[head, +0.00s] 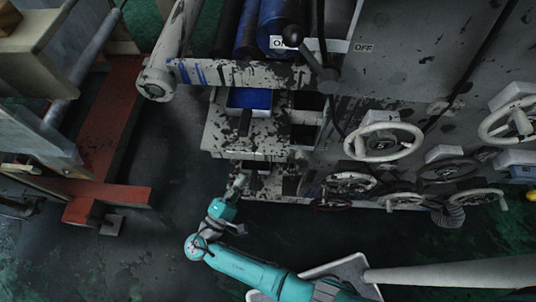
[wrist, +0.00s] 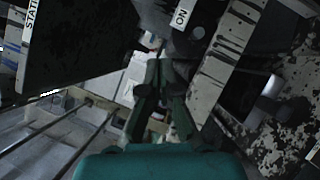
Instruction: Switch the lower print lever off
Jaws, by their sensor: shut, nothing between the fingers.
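In the head view a black lever (head: 312,60) runs from a hub on the machine's side up to a round knob. The knob is beside a white ON label (head: 278,43), which it partly covers. An OFF label (head: 364,47) is to the right. I cannot tell whether this is the lower print lever. My gripper (head: 239,182) is shut and empty, well below the lever and apart from it. In the wrist view my gripper (wrist: 160,70) points up the picture, towards an ON label (wrist: 181,18); a dark rounded part beside that label is too dim to identify.
Several handwheels (head: 384,141) stick out on the right of the machine. A spotted pale ledge (head: 225,135) stands just above my gripper. A red frame (head: 105,130) stands at left, with dark open floor (head: 140,240) between. In the wrist view a black panel (wrist: 80,40) is close at left.

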